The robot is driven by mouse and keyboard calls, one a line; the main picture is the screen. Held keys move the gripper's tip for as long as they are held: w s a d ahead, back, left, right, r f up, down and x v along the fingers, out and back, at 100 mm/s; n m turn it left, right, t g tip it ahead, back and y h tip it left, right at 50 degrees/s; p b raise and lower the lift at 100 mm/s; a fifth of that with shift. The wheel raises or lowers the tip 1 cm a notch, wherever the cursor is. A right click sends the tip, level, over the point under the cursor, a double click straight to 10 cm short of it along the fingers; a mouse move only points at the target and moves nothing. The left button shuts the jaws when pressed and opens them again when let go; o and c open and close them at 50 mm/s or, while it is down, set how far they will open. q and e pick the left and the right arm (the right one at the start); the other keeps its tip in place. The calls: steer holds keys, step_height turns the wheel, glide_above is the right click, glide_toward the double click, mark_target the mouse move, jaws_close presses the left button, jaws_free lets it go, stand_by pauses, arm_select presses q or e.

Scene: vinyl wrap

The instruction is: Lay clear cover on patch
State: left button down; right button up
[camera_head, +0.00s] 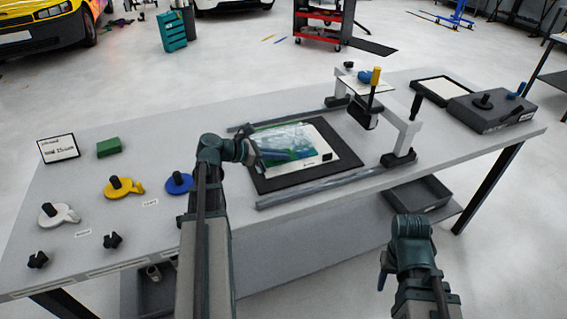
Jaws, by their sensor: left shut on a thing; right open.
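A white sheet (326,142) lies on a black mat (345,150) in the middle of the table. A glossy, see-through cover with blue-green tints (287,139) is over the sheet's left and middle part. I cannot tell whether it touches the sheet all over. The patch cannot be told apart from the colours under or in the cover. My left gripper (252,153) is at the sheet's left edge, shut on what looks like the cover's near left edge; its fingertips are partly hidden. My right gripper (384,272) is open and empty, low in front of the table's front edge.
Rails (325,187) flank the mat. A white gantry (403,132) with a yellow-topped handle stands to its right. A grey box (492,110) is at the far right. Coloured discs with black knobs (122,188), a green block (108,148) and a sign (58,149) stand left.

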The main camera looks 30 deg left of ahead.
mark_target(273, 162)
arm_select(q)
step_height(273, 162, down, 3)
steer(key=b, duration=0.2)
steer(key=shift+f+b, duration=0.2)
steer(key=shift+b, duration=0.2)
steer(key=shift+r, duration=0.1)
steer(key=shift+f, duration=0.2)
steer(key=c, duration=1)
jaws_free()
steer(key=shift+r, duration=0.1)
